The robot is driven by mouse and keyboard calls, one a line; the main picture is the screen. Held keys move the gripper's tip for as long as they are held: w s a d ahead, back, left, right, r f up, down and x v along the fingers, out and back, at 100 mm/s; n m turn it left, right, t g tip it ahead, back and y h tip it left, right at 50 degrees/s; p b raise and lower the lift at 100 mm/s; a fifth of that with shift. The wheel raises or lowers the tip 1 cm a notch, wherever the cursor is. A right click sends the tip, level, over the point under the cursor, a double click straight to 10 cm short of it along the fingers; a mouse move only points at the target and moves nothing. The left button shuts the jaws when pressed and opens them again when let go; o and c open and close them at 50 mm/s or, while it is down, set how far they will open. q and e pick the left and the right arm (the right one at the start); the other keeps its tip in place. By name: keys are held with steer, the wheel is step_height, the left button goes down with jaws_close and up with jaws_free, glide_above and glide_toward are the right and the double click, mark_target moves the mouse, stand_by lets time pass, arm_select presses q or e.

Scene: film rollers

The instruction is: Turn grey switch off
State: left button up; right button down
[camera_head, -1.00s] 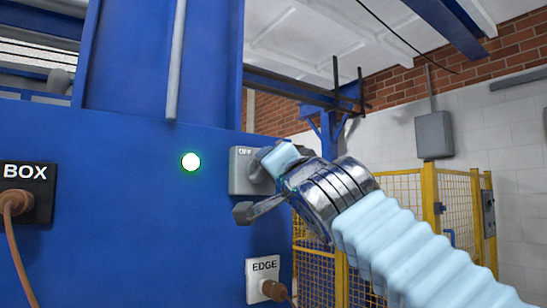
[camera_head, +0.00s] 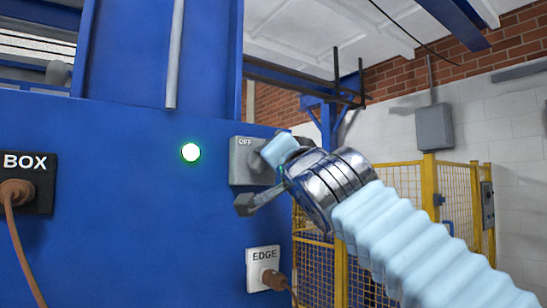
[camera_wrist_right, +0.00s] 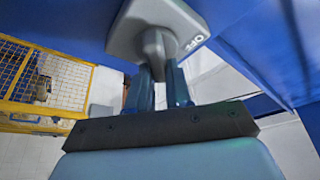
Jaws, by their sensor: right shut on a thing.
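The grey switch box (camera_head: 240,166) is mounted on the blue machine panel and is marked OFF at its top. Its knob is mostly hidden behind my right gripper (camera_head: 266,172) in the head view. In the right wrist view the grey switch (camera_wrist_right: 185,18) has its protruding knob (camera_wrist_right: 157,48) between the two fingers of my right gripper (camera_wrist_right: 160,85), which is shut on it. A round green light (camera_head: 190,152) glows on the panel left of the switch. My left gripper is not in view.
A BOX socket (camera_head: 38,165) with a brown plug and cable is at the left. An EDGE socket (camera_head: 262,258) with a plug is below the switch. A yellow mesh fence (camera_head: 400,175) and a grey wall box (camera_head: 434,127) stand behind to the right.

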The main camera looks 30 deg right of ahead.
steer(key=n+y, duration=0.2)
steer(key=n, duration=0.1)
steer(key=n+t+y, duration=0.1)
steer(key=n, duration=0.3)
steer(key=n+y+b, duration=0.1)
steer(key=n+y, duration=0.1)
steer(key=n, duration=0.2)
steer(key=shift+a+r+t+y, duration=0.15)
steer(key=shift+a+t+y, duration=0.15)
steer(key=shift+a, duration=0.1)
steer(key=n+y, duration=0.1)
steer(key=n, duration=0.2)
steer(key=n+y+p, duration=0.1)
steer(key=n+y, duration=0.1)
steer(key=n, duration=0.2)
steer(key=shift+a+g+p, duration=0.1)
steer(key=shift+g+p, duration=0.2)
steer(key=shift+g, duration=0.1)
steer(key=n+g+y+p, duration=0.1)
steer(key=n+y, duration=0.1)
steer(key=n, duration=0.3)
steer(key=shift+a+f+n+g+y+p, duration=0.1)
steer(key=shift+f+n+g+y+p, duration=0.1)
steer(key=shift+n+g+y+p, duration=0.45)
steer(key=shift+f+n, duration=0.1)
steer(key=shift+n, duration=0.25)
steer(key=c, duration=1)
jaws_free()
steer(key=shift+c, duration=0.2)
